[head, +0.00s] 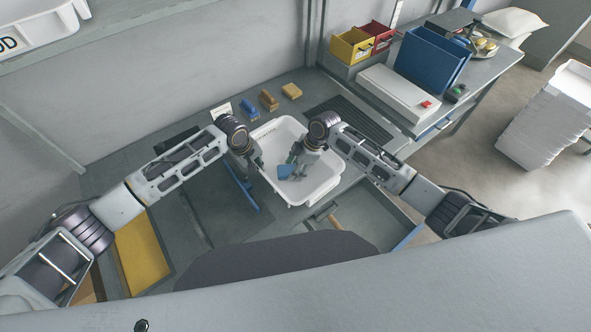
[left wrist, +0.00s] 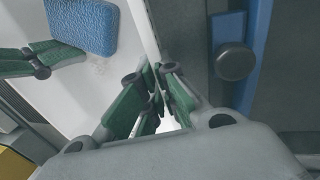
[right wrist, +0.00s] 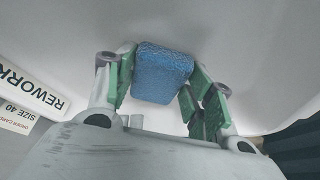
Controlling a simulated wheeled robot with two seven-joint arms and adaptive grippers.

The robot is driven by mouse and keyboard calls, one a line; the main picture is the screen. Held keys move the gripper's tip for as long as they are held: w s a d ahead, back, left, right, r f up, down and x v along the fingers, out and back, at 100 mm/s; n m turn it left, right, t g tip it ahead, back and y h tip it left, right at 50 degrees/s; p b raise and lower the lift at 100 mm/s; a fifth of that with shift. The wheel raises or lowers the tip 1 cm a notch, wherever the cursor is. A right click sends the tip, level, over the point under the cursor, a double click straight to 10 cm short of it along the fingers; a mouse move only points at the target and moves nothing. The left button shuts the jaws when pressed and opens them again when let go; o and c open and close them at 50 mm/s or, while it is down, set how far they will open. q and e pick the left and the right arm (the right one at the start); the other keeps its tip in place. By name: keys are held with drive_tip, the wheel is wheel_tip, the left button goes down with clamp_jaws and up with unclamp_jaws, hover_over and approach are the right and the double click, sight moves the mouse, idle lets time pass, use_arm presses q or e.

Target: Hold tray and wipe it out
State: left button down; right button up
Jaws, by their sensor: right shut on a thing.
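The white tray (head: 322,192) lies on the bench in the middle of the head view. My left gripper (head: 257,162) is at the tray's left wall. In the left wrist view its fingers (left wrist: 153,75) are close together with the rim between them. My right gripper (head: 294,169) is inside the tray, shut on a blue sponge (head: 286,172). The sponge (right wrist: 162,73) sits between the green finger pads in the right wrist view, over the white tray floor. The left wrist view also shows the sponge (left wrist: 82,25), with small specks on the floor near it.
Behind the tray stand a blue-handled item (head: 250,109) and tan blocks (head: 268,99). A dark ribbed mat (head: 350,118) lies to the right. A blue bar (head: 241,186) lies just left of the tray. An open drawer (head: 372,215) is at front right.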

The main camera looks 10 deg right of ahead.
drive_tip(key=shift+w+d+f, duration=0.15)
drive_tip(key=shift+f, duration=0.05)
idle(0.3)
drive_tip(key=shift+w+d, duration=0.1)
drive_tip(key=shift+w, duration=1.05)
drive_tip(key=shift+w+r, duration=0.1)
drive_tip(key=shift+w, duration=0.05)
drive_tip(key=shift+w+r, duration=0.2)
drive_tip(key=shift+w, duration=1)
drive_tip(key=shift+w, duration=0.1)
drive_tip(key=shift+w+f, duration=0.15)
drive_tip(key=shift+w, duration=1.05)
drive_tip(key=shift+s, duration=0.2)
